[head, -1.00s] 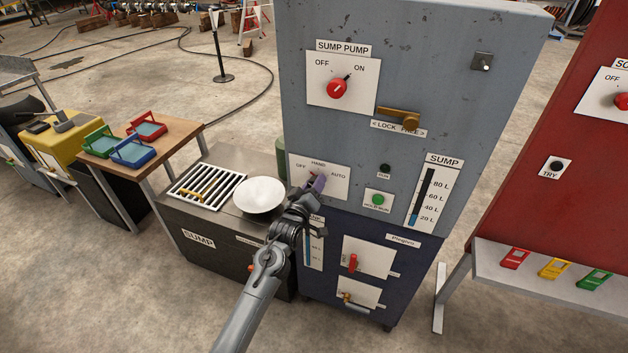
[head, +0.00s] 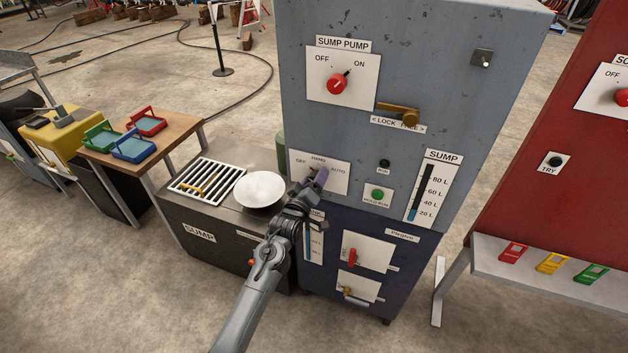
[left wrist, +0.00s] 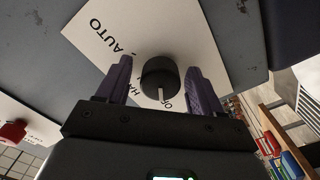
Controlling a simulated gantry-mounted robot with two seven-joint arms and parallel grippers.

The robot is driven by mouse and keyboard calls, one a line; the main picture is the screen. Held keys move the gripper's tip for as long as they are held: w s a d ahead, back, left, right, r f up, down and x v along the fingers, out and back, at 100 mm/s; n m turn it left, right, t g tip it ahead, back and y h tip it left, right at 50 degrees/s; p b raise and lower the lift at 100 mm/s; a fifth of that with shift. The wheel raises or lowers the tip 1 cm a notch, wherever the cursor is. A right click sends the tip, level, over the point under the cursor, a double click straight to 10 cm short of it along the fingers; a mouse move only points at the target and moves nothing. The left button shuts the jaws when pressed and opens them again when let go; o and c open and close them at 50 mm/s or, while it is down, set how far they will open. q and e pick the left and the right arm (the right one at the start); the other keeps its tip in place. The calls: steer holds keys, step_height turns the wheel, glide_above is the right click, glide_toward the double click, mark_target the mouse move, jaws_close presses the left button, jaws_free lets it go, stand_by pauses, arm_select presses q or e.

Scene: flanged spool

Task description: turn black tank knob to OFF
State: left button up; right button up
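The black knob (left wrist: 158,76) sits on the white OFF / HAND / AUTO plate (head: 305,178) on the grey cabinet. In the left wrist view its white pointer mark points down the picture, near the OFF lettering and beside the partly hidden HAND lettering; the exact setting is hard to tell. My left gripper (left wrist: 160,68) is open, with one purple finger on each side of the knob and gaps showing. In the head view the left gripper (head: 319,180) covers the knob. My right gripper is not in view.
The red SUMP PUMP knob (head: 337,84) and brass LOCK/FREE lever (head: 402,113) are above. The green HOLD RUN button (head: 377,195) is to the right. A red valve handle (head: 352,257) is below.

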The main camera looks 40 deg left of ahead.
arm_select(q)
steer(key=p+v, duration=0.1)
steer(key=v, duration=1)
steer(key=shift+f, duration=0.1)
stand_by(0.4)
